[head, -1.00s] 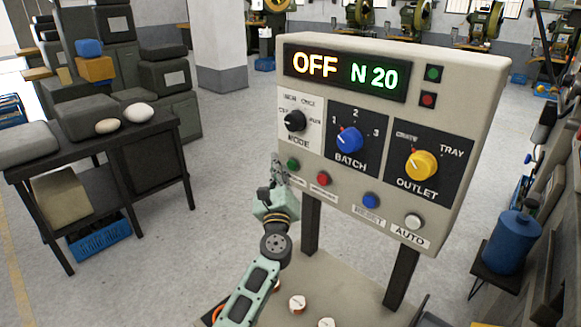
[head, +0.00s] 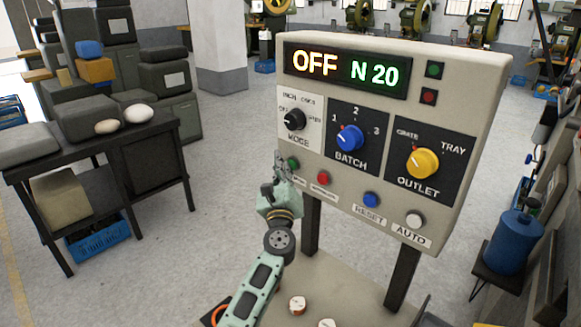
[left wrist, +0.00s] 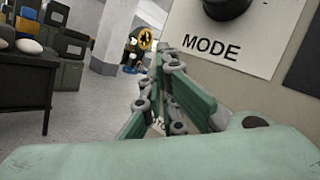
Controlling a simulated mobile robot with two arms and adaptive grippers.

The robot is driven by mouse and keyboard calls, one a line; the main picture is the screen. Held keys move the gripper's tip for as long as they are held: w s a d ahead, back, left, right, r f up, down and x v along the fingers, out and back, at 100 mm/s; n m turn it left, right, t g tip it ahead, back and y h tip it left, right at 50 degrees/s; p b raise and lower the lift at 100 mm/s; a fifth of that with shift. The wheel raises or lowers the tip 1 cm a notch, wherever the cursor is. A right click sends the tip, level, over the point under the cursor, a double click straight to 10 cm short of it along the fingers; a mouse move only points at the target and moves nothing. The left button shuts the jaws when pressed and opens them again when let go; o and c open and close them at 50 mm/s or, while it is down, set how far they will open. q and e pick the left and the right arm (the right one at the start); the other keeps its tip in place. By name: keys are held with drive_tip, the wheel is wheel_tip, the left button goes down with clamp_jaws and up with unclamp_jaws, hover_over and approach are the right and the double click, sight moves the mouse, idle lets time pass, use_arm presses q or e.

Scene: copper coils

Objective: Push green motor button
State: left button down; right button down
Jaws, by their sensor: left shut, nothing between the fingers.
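The control panel (head: 300,205) stands on two dark legs, its display reading OFF and N 20. The green motor button (head: 294,163) is at the lower left of the panel face, below the MODE knob (head: 294,120). My left gripper (head: 281,160) is shut and empty, its fingertips beside the green button's left side; whether they touch it I cannot tell. In the left wrist view the shut fingers (left wrist: 166,62) point along the panel edge below the MODE label (left wrist: 210,48), and the green button is hidden there. My right gripper is not in view.
A red button (head: 323,178), a blue reset button (head: 371,200) and a white auto button (head: 414,219) sit along the panel's lower row. A dark table (head: 60,150) stands to the left. A blue tank (head: 512,248) stands at the right.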

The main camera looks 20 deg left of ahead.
use_arm(q)
drive_tip(key=shift+w+d, duration=0.1)
drive_tip(key=shift+w, duration=0.2)
idle(0.6)
drive_tip(key=shift+s+a, duration=0.25)
drive_tip(key=shift+s, duration=0.65)
drive_tip(key=shift+s+a+p, duration=0.3)
drive_tip(key=shift+s, duration=0.5)
drive_tip(key=shift+s+a+p, duration=0.25)
drive_tip(key=shift+s, duration=0.5)
drive_tip(key=shift+s+a+p, duration=0.3)
drive_tip(key=shift+s, duration=0.5)
